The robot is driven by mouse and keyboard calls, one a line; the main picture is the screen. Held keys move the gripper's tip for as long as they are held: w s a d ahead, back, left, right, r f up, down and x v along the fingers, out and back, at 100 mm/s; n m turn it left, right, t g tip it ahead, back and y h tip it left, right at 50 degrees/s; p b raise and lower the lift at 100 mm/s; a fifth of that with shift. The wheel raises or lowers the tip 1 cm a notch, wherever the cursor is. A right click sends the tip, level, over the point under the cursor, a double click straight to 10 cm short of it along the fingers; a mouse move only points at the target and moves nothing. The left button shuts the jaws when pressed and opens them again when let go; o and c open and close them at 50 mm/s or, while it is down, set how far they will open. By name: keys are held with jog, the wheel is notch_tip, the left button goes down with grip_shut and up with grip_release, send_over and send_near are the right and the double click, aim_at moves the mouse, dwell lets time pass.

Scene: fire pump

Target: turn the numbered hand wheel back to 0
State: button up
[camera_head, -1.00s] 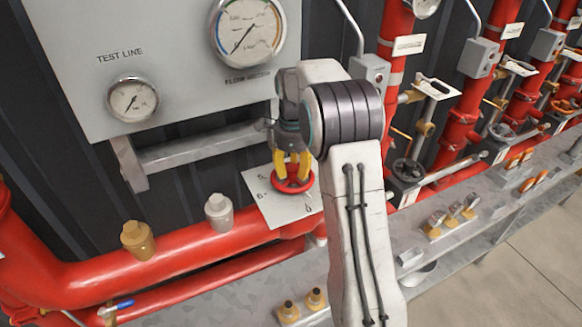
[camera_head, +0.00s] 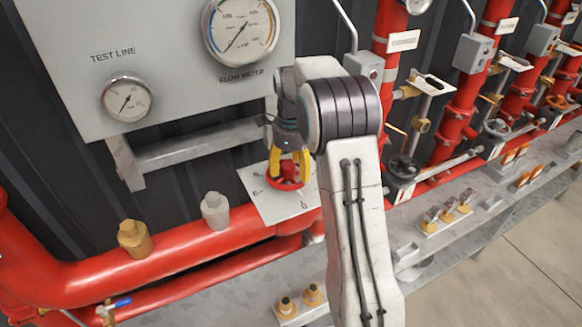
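The red hand wheel (camera_head: 285,178) sits on a white numbered plate (camera_head: 272,205) above the red pipe. A few digits show on the plate, but they are small, and part of the plate is hidden by my arm. My gripper (camera_head: 288,172) has yellow fingers and points down at the wheel from above. The fingers stand apart on either side of the wheel's red hub, inside or over its rim. I cannot tell whether they touch the wheel.
A grey panel with the test line gauge (camera_head: 127,99) and the flow meter gauge (camera_head: 240,30) is behind. A brass fitting (camera_head: 135,239) and a silver fitting (camera_head: 215,212) stand on the red pipe (camera_head: 180,248) to the left. Red risers and valves stand at right.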

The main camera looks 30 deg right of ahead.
aim_at(290, 166)
jog(key=shift+w+a+r, duration=0.1)
jog(key=shift+r, duration=0.1)
jog(key=shift+r+p, duration=0.15)
jog(key=shift+p, duration=0.15)
jog(key=shift+r+p, duration=2.5)
jog(key=shift+r, duration=0.75)
jog(key=shift+a+r, duration=0.1)
